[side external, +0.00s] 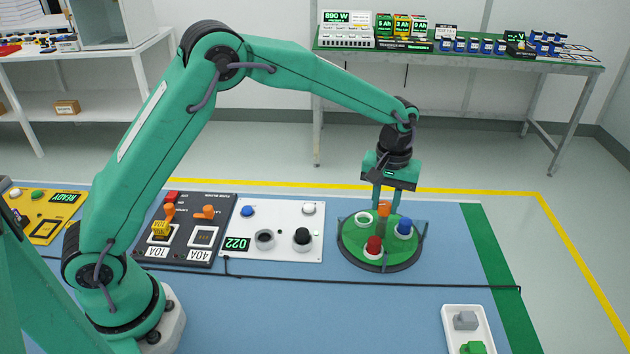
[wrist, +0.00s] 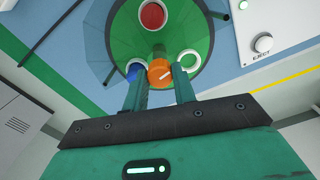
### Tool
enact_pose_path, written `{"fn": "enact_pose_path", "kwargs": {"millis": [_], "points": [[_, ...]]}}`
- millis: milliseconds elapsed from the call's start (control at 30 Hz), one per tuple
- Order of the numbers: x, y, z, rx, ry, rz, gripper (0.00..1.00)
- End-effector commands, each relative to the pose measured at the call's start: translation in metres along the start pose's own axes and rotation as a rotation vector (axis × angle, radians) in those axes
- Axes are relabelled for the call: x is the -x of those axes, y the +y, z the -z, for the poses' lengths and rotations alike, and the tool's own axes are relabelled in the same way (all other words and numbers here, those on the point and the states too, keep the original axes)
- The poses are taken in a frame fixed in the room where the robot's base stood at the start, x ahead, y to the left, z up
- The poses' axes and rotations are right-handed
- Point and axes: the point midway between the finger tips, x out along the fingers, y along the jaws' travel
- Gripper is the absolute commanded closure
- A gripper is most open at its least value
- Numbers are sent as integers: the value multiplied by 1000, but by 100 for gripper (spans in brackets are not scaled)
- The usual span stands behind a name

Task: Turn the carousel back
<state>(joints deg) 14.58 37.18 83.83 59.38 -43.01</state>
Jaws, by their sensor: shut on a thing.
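The carousel (side external: 393,257) is a round green disc with a dark rim at the right part of the blue bench. It carries a red piece (side external: 373,245) at the front, a blue piece (side external: 404,227) at the right, and an empty white ring (side external: 363,219) at the left. An orange knob (side external: 384,208) stands at its back. My gripper (side external: 384,203) points down over the back of the disc, shut on the orange knob. In the wrist view, the knob (wrist: 160,72) sits between my two fingers (wrist: 159,84), with the blue piece (wrist: 132,71) partly hidden by one finger.
A white panel (side external: 275,213) with knobs and a display reading 022 lies left of the carousel. A dark fuse panel (side external: 188,235) and a yellow panel (side external: 43,222) lie further left. A white tray (side external: 456,343) with grey and green blocks is at the front right. A black cable crosses the bench.

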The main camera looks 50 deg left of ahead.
Motion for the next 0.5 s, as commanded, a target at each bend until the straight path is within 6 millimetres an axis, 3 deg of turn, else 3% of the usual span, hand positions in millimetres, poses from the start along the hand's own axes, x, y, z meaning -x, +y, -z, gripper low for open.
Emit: {"fn": "enact_pose_path", "kwargs": {"millis": [500], "points": [[1,1,0,257,0,0,100]]}}
